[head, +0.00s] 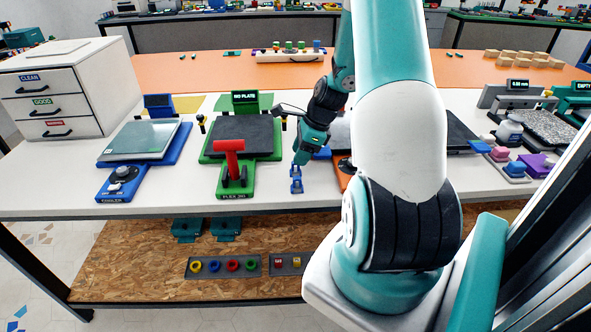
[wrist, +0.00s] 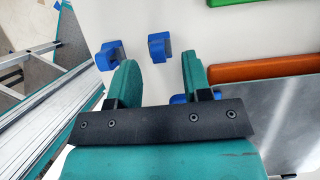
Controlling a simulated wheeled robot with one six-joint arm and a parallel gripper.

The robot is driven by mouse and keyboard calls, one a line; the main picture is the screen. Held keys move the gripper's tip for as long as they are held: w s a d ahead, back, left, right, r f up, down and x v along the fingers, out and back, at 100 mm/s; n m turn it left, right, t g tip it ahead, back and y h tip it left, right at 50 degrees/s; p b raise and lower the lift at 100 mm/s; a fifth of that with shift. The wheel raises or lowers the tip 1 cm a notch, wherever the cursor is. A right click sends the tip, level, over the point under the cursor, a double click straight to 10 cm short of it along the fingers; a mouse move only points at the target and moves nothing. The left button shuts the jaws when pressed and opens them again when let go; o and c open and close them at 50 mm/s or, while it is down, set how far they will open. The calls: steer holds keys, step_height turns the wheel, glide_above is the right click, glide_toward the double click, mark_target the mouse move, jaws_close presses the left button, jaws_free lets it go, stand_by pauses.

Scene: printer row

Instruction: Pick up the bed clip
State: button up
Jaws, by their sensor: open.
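Two small blue bed clips lie on the white table. In the wrist view, one clip (wrist: 158,47) is in line with the gap between my fingers, just beyond the tips. The other clip (wrist: 110,55) is to the left, outside the left finger. In the head view, the two blue clips (head: 296,187) show close together below my gripper (head: 303,157). My gripper is open and empty, with two teal fingers pointing at the table (wrist: 157,60). More blue shows behind the right finger (wrist: 180,98), partly hidden. Whether my fingers touch a clip cannot be told.
An orange-edged printer (head: 345,178) is just right of the clips, partly hidden by my arm. A green printer (head: 240,140) with a red handle (head: 230,148) stands left. A blue-based cooler (head: 150,150) is farther left. The table's front edge is near.

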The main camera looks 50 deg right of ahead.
mark_target(295, 168)
steer(key=x, duration=0.3)
steer(key=shift+a+f, duration=0.15)
steer(key=shift+f, duration=0.1)
steer(key=shift+c, duration=0.3)
steer(key=c, duration=0.8)
steer(key=shift+o, duration=0.2)
steer(key=shift+r, duration=0.1)
